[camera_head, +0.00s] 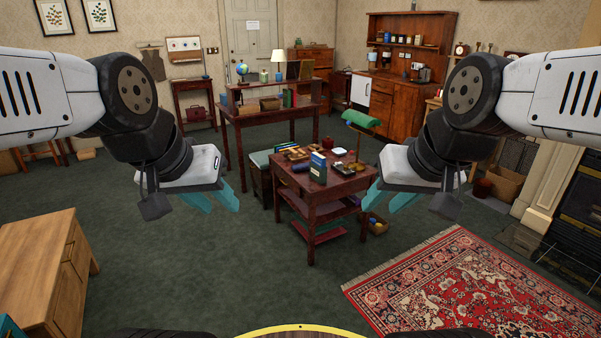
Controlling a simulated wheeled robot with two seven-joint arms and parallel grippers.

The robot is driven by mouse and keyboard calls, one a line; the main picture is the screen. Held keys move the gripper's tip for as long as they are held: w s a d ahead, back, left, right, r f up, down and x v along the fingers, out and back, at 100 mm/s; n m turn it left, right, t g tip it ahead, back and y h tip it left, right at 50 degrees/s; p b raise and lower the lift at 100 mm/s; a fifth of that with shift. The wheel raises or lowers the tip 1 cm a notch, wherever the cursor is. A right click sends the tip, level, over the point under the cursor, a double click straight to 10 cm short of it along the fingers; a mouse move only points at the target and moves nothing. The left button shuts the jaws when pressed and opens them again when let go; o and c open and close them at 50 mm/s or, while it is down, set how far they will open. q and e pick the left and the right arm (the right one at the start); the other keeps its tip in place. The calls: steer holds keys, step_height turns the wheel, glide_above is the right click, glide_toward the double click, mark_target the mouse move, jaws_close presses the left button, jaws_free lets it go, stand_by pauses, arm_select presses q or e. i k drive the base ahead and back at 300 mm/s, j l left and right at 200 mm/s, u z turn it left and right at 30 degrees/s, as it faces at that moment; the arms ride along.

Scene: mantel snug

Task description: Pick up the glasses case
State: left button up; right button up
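I cannot pick out the glasses case for certain. Several small things lie on the dark red-brown table (312,187) in the middle of the room, among them a dark blue rounded object (300,166) at its left side, too small to identify. My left gripper (214,200) is open and empty, in the air left of the table. My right gripper (388,201) is open and empty, in the air right of the table.
A patterned rug (470,290) lies at the right, a wooden cabinet (40,270) stands front left, and a fireplace (580,200) is far right. Green carpet (220,270) in front is clear.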

mark_target(298, 168)
steer(key=i, duration=0.75)
steer(key=i+l+u, duration=0.15)
steer(key=i, duration=0.45)
steer(key=i+l+u, duration=0.15)
steer(key=i, duration=0.45)
steer(key=i+l+u, duration=0.15)
steer(key=i+l, duration=0.3)
steer(key=i+l+u, duration=0.15)
steer(key=i+l, duration=0.2)
steer(key=i, duration=0.35)
